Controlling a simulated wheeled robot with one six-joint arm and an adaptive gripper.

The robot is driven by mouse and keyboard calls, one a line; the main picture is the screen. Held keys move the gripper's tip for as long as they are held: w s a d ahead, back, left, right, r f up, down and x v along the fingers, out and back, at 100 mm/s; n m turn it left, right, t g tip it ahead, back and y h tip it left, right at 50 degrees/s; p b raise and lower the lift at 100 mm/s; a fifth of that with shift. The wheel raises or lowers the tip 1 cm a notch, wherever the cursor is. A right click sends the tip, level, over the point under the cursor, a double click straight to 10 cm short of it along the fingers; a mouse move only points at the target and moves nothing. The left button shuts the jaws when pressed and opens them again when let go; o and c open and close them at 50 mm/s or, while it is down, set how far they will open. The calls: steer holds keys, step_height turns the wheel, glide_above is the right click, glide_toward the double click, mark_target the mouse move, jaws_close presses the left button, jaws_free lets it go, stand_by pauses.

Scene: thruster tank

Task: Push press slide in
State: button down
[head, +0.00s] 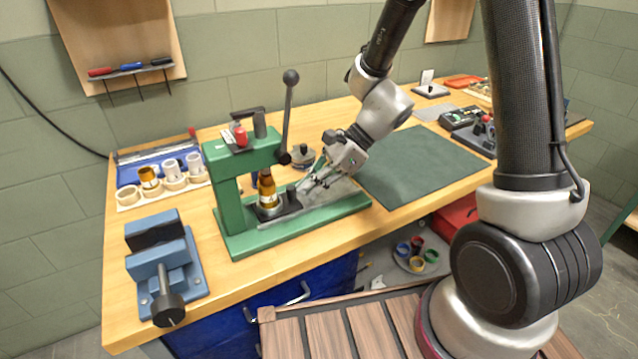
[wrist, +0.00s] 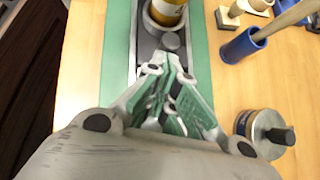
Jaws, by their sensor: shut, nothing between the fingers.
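The green arbor press (head: 250,165) stands on the wooden bench, its lever with a dark ball knob raised upright. Its dark grey slide (head: 290,205) sits on the green base and carries a brass-coloured cylinder (head: 266,188) under the press head. The slide (wrist: 150,55) and brass cylinder (wrist: 166,12) also show at the top of the wrist view. My gripper (head: 308,186) is shut and empty, low over the base's right part. In the wrist view its fingertips (wrist: 169,55) are at the slide's small round knob (wrist: 171,41); whether they touch it I cannot tell.
A blue vise (head: 160,265) stands at the bench's front left. A holder with several cups (head: 170,182) is behind it. A round metal pot (head: 303,157) stands behind the base, close to my gripper. A green mat (head: 425,165) lies clear at the right.

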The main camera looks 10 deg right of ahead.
steer(key=shift+s+a, duration=0.15)
steer(key=s+v, duration=0.1)
steer(key=v, duration=1)
steer(key=s+d+n+h, duration=0.5)
steer(key=s+d+n, duration=0.1)
steer(key=d+n, duration=0.45)
steer(key=s+d+r+n+t+h, duration=0.4)
steer(key=s+d+r, duration=0.4)
steer(key=r, duration=0.4)
steer(key=shift+s+n+t, duration=0.25)
steer(key=shift+n+t, duration=0.35)
steer(key=shift+n, duration=0.65)
steer(key=c, duration=2.2)
jaws_free()
